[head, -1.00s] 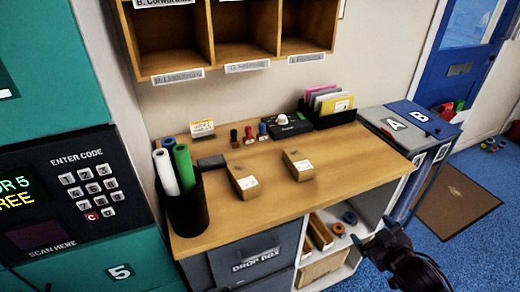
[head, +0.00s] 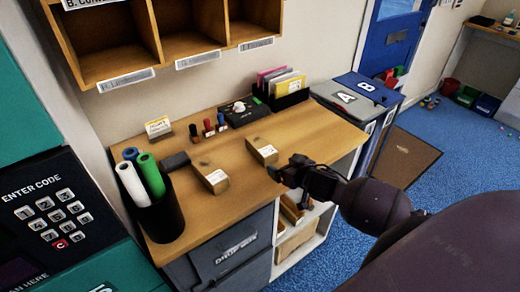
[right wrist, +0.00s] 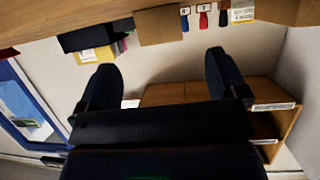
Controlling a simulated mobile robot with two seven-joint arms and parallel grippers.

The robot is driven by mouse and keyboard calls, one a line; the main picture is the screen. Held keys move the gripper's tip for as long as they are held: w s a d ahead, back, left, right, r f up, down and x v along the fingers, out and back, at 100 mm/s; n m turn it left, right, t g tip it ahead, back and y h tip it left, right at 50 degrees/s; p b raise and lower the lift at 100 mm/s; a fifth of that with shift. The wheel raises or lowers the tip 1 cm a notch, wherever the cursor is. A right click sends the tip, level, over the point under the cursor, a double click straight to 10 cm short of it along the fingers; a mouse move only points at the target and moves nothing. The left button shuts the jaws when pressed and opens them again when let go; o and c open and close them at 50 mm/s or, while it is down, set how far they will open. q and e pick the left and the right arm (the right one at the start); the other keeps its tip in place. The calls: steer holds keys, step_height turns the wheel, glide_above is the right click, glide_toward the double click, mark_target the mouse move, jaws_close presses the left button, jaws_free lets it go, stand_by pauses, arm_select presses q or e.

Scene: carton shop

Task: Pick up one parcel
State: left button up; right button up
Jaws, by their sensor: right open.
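Two small brown parcels with white labels lie on the wooden counter (head: 225,120) in the head view. The left parcel (head: 209,178) is nearer the drop box; the right parcel (head: 262,150) is further back. My right gripper (head: 284,171) is at the counter's front edge, just in front and to the right of the right parcel, apart from it. In the right wrist view, which is upside down, its two fingers (right wrist: 163,80) are spread with nothing between them. A brown parcel (right wrist: 158,25) shows beyond them at the top. My left gripper is not in view.
A black cup with rolled tubes (head: 157,214) stands at the counter's left end. Stamps (head: 208,128), a black device (head: 243,112) and a file holder (head: 289,97) line the back. Wooden cubbyholes (head: 190,25) hang above.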

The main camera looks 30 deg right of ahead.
mark_target(272, 159)
steer(key=shift+p+x, duration=0.35)
steer(key=shift+x, duration=3.1)
steer(key=shift+s, duration=0.1)
steer(key=shift+c, duration=0.3)
steer(key=c, duration=1)
